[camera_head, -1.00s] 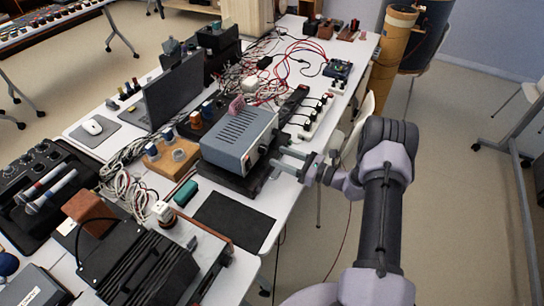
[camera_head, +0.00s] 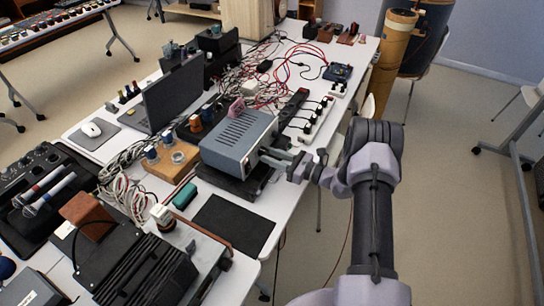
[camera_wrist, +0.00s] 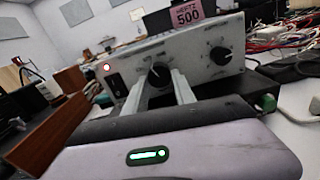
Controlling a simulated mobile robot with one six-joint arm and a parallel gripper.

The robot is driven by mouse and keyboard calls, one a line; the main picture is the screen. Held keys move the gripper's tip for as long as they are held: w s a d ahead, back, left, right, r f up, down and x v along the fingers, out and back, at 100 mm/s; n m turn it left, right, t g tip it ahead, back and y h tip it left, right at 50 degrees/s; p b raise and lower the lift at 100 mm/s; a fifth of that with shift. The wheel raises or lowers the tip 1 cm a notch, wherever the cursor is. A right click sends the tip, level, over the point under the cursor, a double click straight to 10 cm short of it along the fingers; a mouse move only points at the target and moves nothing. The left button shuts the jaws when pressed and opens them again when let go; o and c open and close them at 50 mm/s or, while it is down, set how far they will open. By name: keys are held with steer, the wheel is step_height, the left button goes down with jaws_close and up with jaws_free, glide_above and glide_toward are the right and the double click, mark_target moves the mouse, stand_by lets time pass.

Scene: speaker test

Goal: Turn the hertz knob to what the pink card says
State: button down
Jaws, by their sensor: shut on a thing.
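The grey box-shaped device (camera_head: 237,148) stands on the table, and its front panel (camera_wrist: 208,66) faces me in the wrist view. The panel has a left black knob (camera_wrist: 160,74) and a right black knob (camera_wrist: 221,55), each with a white pointer mark. Their labels are too small to read. My gripper (camera_head: 268,156) is at the panel, its two fingers on either side of the left knob and shut on it.
A lit round button (camera_wrist: 107,66) and a black switch (camera_wrist: 117,85) are left of the held knob. A brown wooden block (camera_wrist: 48,136) is at the lower left of the wrist view. Cables (camera_head: 275,82) and a white power strip (camera_head: 318,122) lie behind the device.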

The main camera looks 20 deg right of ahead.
steer(key=shift+m, duration=0.3)
steer(key=m, duration=0.3)
steer(key=shift+m, duration=0.3)
steer(key=shift+s+m+p, duration=0.1)
steer(key=shift+m+p, duration=0.3)
steer(key=shift+m, duration=1.3)
steer(key=c, duration=1)
jaws_free()
steer(key=shift+c, duration=0.2)
